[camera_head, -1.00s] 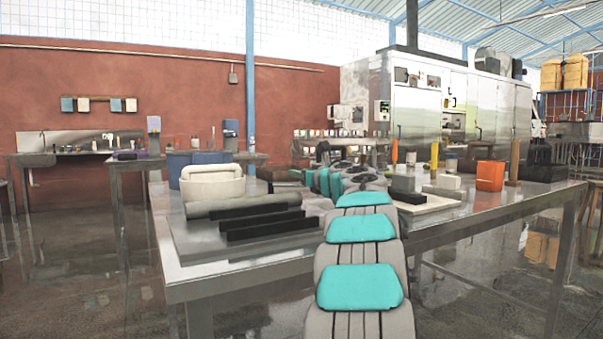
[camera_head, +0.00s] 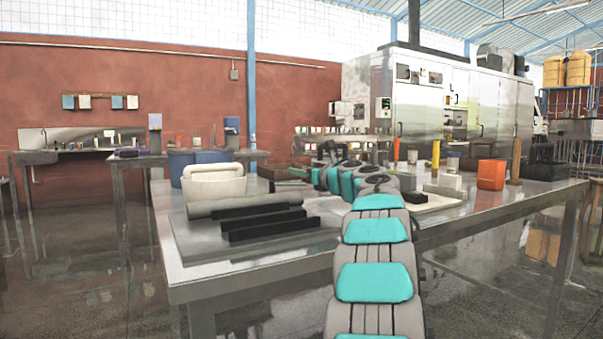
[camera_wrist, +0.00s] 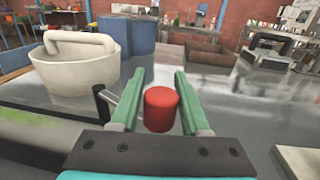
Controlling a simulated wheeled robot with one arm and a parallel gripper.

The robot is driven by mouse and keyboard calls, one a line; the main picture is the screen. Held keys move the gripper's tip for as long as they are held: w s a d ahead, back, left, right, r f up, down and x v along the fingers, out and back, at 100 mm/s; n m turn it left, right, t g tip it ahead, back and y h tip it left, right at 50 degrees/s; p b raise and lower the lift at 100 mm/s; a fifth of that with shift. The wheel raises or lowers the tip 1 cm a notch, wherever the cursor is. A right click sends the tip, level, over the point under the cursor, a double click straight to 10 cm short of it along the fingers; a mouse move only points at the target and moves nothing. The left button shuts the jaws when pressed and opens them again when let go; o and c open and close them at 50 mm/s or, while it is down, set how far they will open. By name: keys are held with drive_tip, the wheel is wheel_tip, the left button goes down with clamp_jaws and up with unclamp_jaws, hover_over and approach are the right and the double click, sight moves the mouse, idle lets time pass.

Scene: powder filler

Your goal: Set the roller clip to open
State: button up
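In the wrist view a red cylinder (camera_wrist: 161,108) stands upright between the two green fingers of my gripper (camera_wrist: 158,72). The fingers are apart, with a gap on each side of the cylinder; I cannot tell if it lies between them or below. Just left of it is a thin metal rod with a black upright piece (camera_wrist: 102,102), partly hidden by the left finger. I cannot tell for sure which part is the roller clip. In the head view my arm reaches over the table, and the gripper area is small and mostly hidden by the arm.
A white tub with a loop handle (camera_head: 213,185) stands left of my gripper. A grey roll (camera_head: 238,204) and black bars (camera_head: 262,229) lie in front of it. Blue bins (camera_wrist: 126,35) are behind. An orange container (camera_head: 491,174) and blocks stand to the right on the table (camera_head: 180,272).

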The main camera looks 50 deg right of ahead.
drive_tip(key=o, duration=0.3)
drive_tip(key=shift+s, duration=0.1)
drive_tip(key=shift+s+a+f+b, duration=0.1)
drive_tip(key=shift+s+a+b, duration=0.2)
drive_tip(key=shift+s, duration=0.95)
drive_tip(key=shift+s+a+r+b, duration=0.15)
drive_tip(key=shift+s+b, duration=0.15)
drive_tip(key=shift+s, duration=0.95)
drive_tip(key=shift+s+a+f+b, duration=0.15)
drive_tip(key=shift+s+a+b, duration=0.15)
drive_tip(key=shift+s, duration=0.95)
